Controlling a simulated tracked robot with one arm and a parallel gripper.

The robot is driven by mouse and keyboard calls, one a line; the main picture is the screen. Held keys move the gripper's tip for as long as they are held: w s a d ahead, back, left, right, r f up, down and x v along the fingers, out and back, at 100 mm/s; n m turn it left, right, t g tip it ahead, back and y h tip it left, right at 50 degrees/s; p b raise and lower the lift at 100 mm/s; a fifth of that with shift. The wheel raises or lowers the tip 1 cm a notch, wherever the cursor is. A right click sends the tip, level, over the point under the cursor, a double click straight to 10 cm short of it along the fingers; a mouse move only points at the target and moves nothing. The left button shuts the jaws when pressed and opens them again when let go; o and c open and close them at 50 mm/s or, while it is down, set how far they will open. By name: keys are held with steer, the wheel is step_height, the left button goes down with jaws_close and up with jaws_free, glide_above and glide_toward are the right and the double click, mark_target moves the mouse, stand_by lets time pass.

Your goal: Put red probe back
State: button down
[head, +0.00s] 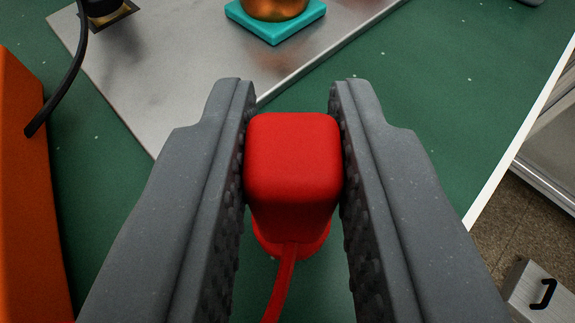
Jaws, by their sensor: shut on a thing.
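The red probe (293,165) is a rounded red block with a wider red collar below it and a red cable running down toward the bottom edge. My gripper (292,125) is shut on the probe, with a dark grey textured finger against each side. The probe is over the green surface, in front of a grey metal plate (175,75). Its lower end is hidden, so I cannot tell whether it touches anything. No holder for the red probe can be made out.
A copper-coloured part on a teal base (275,22) stands on the plate. A black part with a black cable (72,75) is at the upper left. An orange object (30,200) lies along the left edge. The green surface (440,110) is clear at right, ending at a white edge (520,140).

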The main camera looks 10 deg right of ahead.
steer(key=shift+f, duration=0.4)
steer(key=shift+r, duration=0.1)
steer(key=c, duration=1.3)
jaws_free()
steer(key=shift+s+a+r, duration=0.1)
steer(key=shift+s, duration=0.1)
steer(key=p+v, duration=0.2)
steer(key=v, duration=0.9)
steer(key=shift+s, duration=0.3)
